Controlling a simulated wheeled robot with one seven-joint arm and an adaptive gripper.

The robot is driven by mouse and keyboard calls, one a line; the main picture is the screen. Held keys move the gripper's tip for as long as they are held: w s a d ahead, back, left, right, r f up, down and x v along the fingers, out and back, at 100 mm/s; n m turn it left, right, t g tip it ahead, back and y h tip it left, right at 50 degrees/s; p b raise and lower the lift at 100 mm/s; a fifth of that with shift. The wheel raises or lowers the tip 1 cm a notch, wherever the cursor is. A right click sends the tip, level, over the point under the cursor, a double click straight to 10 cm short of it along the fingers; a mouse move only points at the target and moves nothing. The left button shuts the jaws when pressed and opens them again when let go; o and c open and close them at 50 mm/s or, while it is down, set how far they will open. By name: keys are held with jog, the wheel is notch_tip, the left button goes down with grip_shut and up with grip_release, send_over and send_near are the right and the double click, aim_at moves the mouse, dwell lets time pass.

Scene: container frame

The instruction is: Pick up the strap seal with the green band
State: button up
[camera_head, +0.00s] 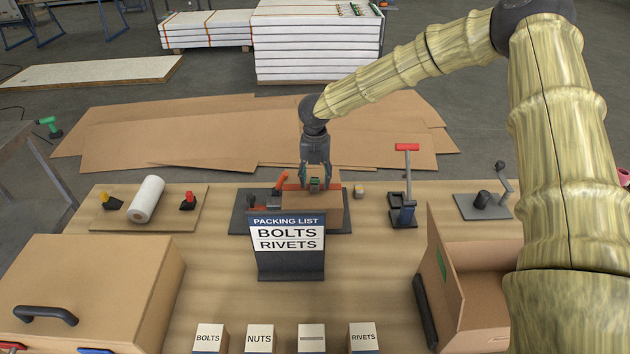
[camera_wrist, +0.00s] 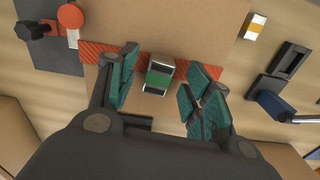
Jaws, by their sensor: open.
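The strap seal with the green band (camera_wrist: 159,76) is a small silver block with a green stripe. It sits on the orange strap (camera_wrist: 100,52) that runs across a cardboard box (camera_head: 318,212). My gripper (camera_head: 315,184) is above the box, pointing down. In the wrist view my gripper (camera_wrist: 163,84) is open, with one finger on each side of the seal. Gaps show between the seal and the fingers; I cannot tell the exact height. Another small block with a yellow-orange band (camera_wrist: 254,26) lies on the table to the right of the box.
A packing list sign (camera_head: 288,246) stands in front of the box. A red-handled tool (camera_head: 280,184) is close on the box's left. A blue-and-black stand with a red top bar (camera_head: 404,205) is to the right. An open carton (camera_head: 452,270) and a closed box (camera_head: 90,285) flank the table.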

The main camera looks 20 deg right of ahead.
jog(key=shift+f, duration=0.4)
jog(key=c, duration=1.1)
jog(key=shift+r, duration=0.1)
